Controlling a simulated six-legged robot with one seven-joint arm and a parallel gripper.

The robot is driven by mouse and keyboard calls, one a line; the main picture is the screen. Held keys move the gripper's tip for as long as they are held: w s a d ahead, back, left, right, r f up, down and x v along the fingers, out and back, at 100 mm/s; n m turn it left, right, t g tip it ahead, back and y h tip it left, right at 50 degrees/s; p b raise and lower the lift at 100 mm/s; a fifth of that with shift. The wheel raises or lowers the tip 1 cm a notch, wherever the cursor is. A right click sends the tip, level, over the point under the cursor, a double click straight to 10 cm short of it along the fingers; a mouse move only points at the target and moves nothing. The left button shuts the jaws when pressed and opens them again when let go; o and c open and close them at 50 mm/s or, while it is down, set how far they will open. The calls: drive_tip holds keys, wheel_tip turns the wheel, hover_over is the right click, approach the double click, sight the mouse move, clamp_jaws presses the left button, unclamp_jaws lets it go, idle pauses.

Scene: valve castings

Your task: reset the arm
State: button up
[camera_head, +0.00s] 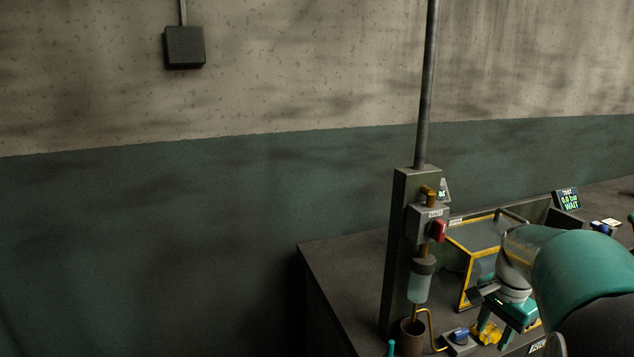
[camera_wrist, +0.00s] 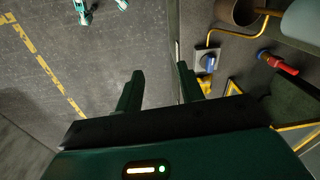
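My gripper (camera_wrist: 160,73) shows in the wrist view with its two dark green fingers standing well apart. Nothing is between the fingers. Below them the bench edge runs past the right finger, with the grey floor to the left. In the head view my arm (camera_head: 585,270) reaches in from the right, with its teal wrist bent down over the front of the bench. A small yellow part (camera_head: 487,333) is just below my wrist there. It also shows in the wrist view (camera_wrist: 204,86), partly behind the right finger. I cannot tell whether they touch.
A dark bench (camera_head: 345,260) carries a post (camera_head: 397,240) with a red-handled switch (camera_head: 437,230), a cup (camera_head: 411,337) and a blue knob (camera_head: 460,334). A yellow-edged box (camera_head: 477,239) stands behind my wrist. A display (camera_head: 567,199) reads WAIT. Left of the bench is clear.

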drive_tip(key=s+a+r+n+t, duration=0.2)
drive_tip(key=s+a+n, duration=0.4)
drive_tip(key=s+a, duration=0.3)
drive_tip(key=s+a+r+n+t, duration=0.3)
drive_tip(key=s+a+n, duration=0.3)
drive_tip(key=s+a, duration=0.4)
drive_tip(key=shift+a+r+n, duration=0.2)
drive_tip(key=shift+a+n, duration=0.2)
drive_tip(key=shift+a, duration=0.05)
